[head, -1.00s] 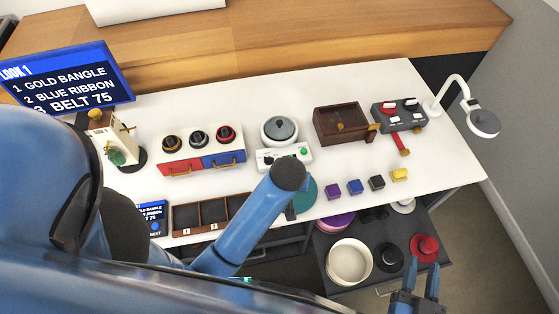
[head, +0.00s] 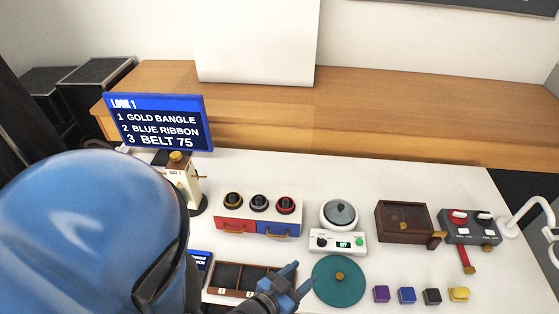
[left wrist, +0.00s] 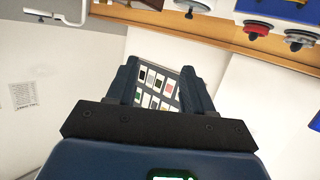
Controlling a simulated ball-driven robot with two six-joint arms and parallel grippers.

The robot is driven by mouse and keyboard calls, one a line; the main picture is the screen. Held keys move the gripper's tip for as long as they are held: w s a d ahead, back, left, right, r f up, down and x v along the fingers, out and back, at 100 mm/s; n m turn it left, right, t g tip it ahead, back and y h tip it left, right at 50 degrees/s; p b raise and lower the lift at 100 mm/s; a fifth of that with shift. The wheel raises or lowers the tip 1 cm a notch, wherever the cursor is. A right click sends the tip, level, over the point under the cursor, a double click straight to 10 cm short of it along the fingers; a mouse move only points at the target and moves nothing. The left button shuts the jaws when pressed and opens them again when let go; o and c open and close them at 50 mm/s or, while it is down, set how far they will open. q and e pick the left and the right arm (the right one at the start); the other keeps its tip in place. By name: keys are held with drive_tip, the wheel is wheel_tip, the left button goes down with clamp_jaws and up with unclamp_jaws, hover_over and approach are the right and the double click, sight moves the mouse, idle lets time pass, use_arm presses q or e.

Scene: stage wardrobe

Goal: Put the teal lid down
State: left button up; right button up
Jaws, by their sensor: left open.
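The teal lid (head: 338,291) lies flat on the white table, its small brown knob facing up, in front of the white device with the green display. My left gripper (head: 303,277) is open beside the lid's left edge in the head view, apart from the knob and holding nothing. In the left wrist view the open fingers (left wrist: 160,75) have nothing between them but a distant panel of colour swatches. The lid does not show in that view. My right gripper is not in view.
A compartment tray (head: 240,293) lies left of the lid. The white device (head: 338,243) with a grey-lidded pot (head: 339,213) stands behind it. Small coloured blocks (head: 407,295) sit to the right, and a brown box (head: 404,222) stands behind them.

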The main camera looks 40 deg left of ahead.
use_arm(q)
drive_tip(key=s+a+r+t+y, duration=0.1)
drive_tip(key=s+r+t, duration=0.2)
drive_tip(key=s+r, duration=0.2)
drive_tip(key=shift+s+a+r, duration=0.2)
drive_tip(key=shift+a+r, duration=0.2)
drive_tip(key=shift+r, duration=0.1)
drive_tip(key=shift+d, duration=0.1)
